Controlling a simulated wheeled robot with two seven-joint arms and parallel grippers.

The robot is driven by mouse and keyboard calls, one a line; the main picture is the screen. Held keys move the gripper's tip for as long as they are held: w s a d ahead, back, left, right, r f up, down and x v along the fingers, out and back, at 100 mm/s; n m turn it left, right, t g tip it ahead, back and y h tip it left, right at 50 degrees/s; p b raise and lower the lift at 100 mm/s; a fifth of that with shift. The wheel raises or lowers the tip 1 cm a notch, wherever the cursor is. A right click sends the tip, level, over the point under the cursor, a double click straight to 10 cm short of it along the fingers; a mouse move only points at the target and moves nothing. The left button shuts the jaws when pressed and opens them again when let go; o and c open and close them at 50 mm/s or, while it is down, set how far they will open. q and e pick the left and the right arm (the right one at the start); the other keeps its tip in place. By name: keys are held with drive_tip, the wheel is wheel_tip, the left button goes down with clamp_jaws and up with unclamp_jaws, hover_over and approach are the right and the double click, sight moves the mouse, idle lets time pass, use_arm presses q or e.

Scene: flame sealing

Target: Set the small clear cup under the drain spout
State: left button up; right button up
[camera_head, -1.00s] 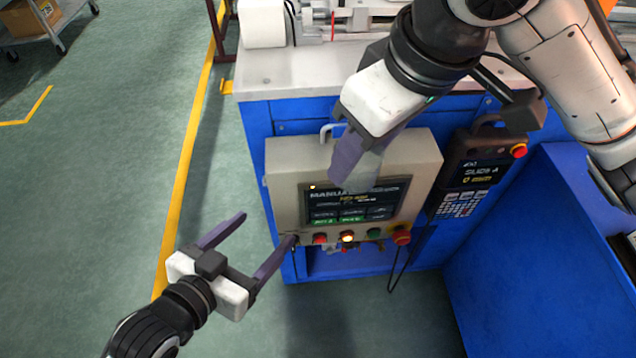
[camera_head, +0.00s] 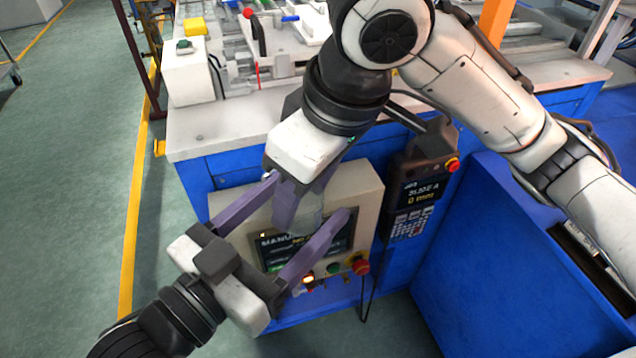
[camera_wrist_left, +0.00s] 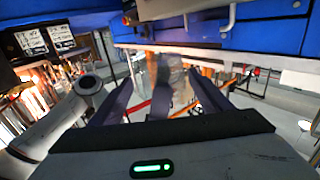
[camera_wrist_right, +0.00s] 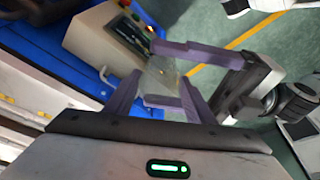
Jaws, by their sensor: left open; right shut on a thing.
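The small clear cup (camera_head: 311,218) is held in my right gripper (camera_head: 302,203), in front of the control panel. In the right wrist view the cup (camera_wrist_right: 160,78) sits between the purple fingers. My left gripper (camera_head: 310,196) is open, its fingers reaching up on either side of the cup and the right fingertips. I cannot tell whether they touch the cup. In the left wrist view the cup (camera_wrist_left: 174,80) shows between the left fingers, partly hidden. I cannot make out the drain spout.
A beige control panel (camera_head: 368,190) with screen and buttons hangs on the blue machine front (camera_head: 190,172). A handheld keypad unit (camera_head: 412,190) hangs to its right. The white machine top (camera_head: 230,120) carries clamps and a white box (camera_head: 188,72). Green floor (camera_head: 70,190) at left is clear.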

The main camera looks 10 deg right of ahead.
sight(317, 190)
use_arm(q)
drive_tip(key=shift+x, duration=2.8)
drive_tip(key=shift+c, duration=0.4)
drive_tip(key=c, duration=1)
use_arm(e)
drive_tip(key=o, duration=1.1)
